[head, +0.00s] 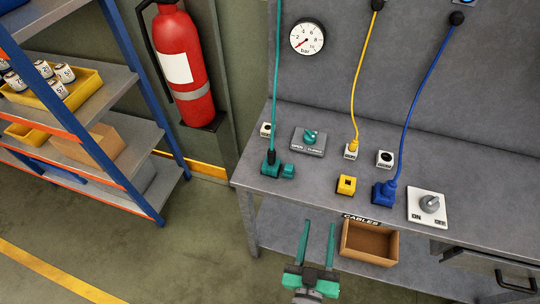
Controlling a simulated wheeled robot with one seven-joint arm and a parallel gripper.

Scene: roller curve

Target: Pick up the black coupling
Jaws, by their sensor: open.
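No separate, plainly black coupling stands out. The green hose (276,80) ends on the bench in a black piece (271,156) above a green fitting (281,171); I cannot tell whether this black piece is the coupling.
The grey bench (320,175) also bears a green-knobbed switch (309,140), a yellow block (347,185), a blue plug (384,193) and a grey-knobbed switch (428,207). Yellow (358,75) and blue (423,85) cables hang down. A cardboard box (369,259) sits below; shelving stands left.

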